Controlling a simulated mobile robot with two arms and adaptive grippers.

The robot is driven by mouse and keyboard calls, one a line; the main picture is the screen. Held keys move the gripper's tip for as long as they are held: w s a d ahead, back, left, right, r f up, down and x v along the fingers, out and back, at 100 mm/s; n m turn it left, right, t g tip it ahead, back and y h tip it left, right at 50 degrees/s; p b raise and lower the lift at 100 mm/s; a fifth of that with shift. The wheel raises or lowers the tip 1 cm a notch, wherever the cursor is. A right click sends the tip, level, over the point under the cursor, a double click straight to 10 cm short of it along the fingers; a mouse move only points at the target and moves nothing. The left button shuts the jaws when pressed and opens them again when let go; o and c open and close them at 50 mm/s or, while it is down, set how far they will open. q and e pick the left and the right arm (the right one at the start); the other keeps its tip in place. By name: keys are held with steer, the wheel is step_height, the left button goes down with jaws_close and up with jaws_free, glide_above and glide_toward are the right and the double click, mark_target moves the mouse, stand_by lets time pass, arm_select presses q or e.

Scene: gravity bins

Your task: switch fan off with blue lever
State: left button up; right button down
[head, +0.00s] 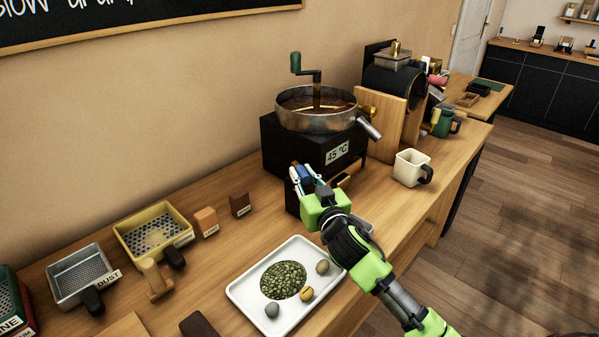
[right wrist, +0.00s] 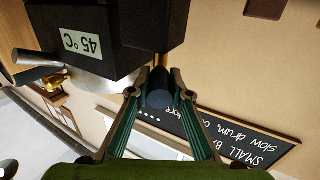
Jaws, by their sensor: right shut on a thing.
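The blue lever (head: 304,173) is at the front left of the black machine (head: 300,150) that carries a "45 °C" label. My right gripper (head: 305,178) is shut on the lever, with a finger on each side of it. In the right wrist view, the lever's dark blue grip (right wrist: 159,99) sits between the two fingertips (right wrist: 160,92), below the black housing (right wrist: 115,35). The fingers hide part of the lever, and its exact angle is hard to tell. My left gripper is not in view.
A metal pan (head: 318,122) with a crank tops the machine. A white tray (head: 240,292) with green beans and several pebbles lies in front. Sieve bins (head: 85,275), small blocks (head: 206,221) and a cream mug (head: 410,168) stand nearby.

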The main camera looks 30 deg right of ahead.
steer(key=shift+d+y, duration=0.1)
steer(key=shift+y, duration=0.2)
steer(key=c, duration=1.8)
jaws_free()
steer(key=shift+f, duration=0.1)
steer(key=shift+c, duration=0.2)
steer(key=shift+s, duration=0.15)
steer(key=s, duration=1.1)
steer(key=shift+s+a, duration=0.35)
steer(key=shift+a, duration=0.1)
